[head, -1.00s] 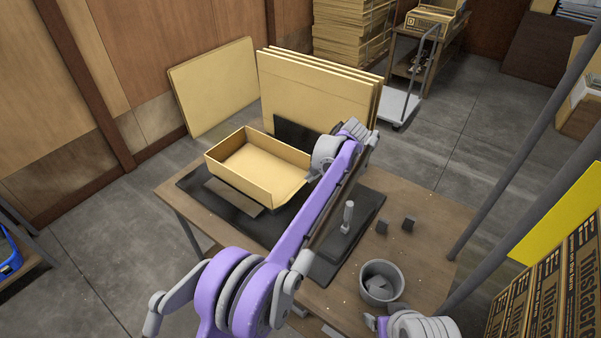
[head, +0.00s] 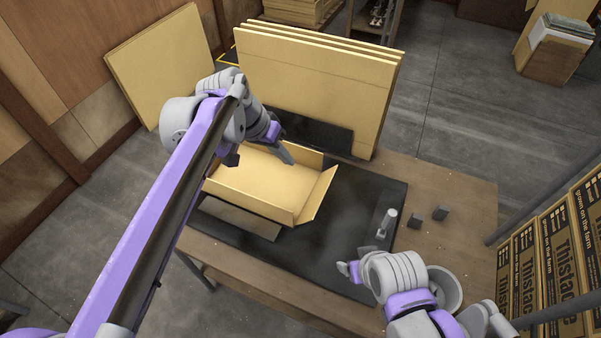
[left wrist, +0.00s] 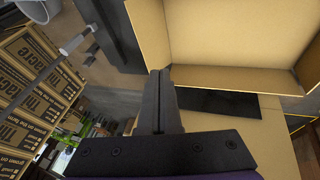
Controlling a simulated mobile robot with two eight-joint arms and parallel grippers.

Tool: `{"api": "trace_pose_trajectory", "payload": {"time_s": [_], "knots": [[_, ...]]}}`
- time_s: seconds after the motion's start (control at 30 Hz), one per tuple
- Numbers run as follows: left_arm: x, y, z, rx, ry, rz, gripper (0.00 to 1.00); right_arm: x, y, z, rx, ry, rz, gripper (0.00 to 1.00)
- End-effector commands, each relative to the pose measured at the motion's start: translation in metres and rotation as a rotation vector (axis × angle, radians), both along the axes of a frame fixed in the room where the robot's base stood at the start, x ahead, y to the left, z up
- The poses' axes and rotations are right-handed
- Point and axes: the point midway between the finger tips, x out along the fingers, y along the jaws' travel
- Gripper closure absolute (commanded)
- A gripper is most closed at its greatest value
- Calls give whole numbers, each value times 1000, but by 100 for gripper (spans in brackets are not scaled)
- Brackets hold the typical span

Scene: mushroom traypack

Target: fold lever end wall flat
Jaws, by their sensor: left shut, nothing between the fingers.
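The tan cardboard tray (head: 243,209) sits on the black mat (head: 340,205). Its right end wall (head: 318,194), on the lever side, leans outward. My left gripper (head: 286,155) is shut and empty at the tray's far long wall. In the left wrist view its dark fingers (left wrist: 160,78) lie together by the corner between that wall (left wrist: 235,79) and the end wall (left wrist: 148,30); contact is unclear. My right gripper (head: 349,269) is near the table's front; its jaw opening is unclear.
Tall cardboard sheets (head: 310,75) stand behind the tray. A grey bucket (head: 446,287) stands beside my right arm. The mat between tray and lever is clear.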

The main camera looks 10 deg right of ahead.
Motion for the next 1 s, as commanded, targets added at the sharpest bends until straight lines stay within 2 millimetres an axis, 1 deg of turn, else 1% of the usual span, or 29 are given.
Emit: {"api": "trace_pose_trajectory", "payload": {"time_s": [0.13,0.27,0.6,0.67,0.7,0.8,1.0], "knots": [[-3,-3,-2,-16,0,0,100,0,0,-1,0,0,0,26],[-1,-10,-17,-16,-1,-1,100,-1,0,-2,0,1,0,26],[5,-42,-81,-15,-1,-2,100,-1,0,-7,0,3,0,26],[6,-47,-92,-15,0,0,100,-2,0,-8,0,3,0,26],[1,-52,-94,-14,0,-2,100,-1,0,-8,0,3,0,26],[-6,-62,-102,-13,0,-2,100,-1,0,-8,0,3,0,26],[-12,-71,-110,-15,-1,0,100,-1,0,-8,0,3,0,26]]}}
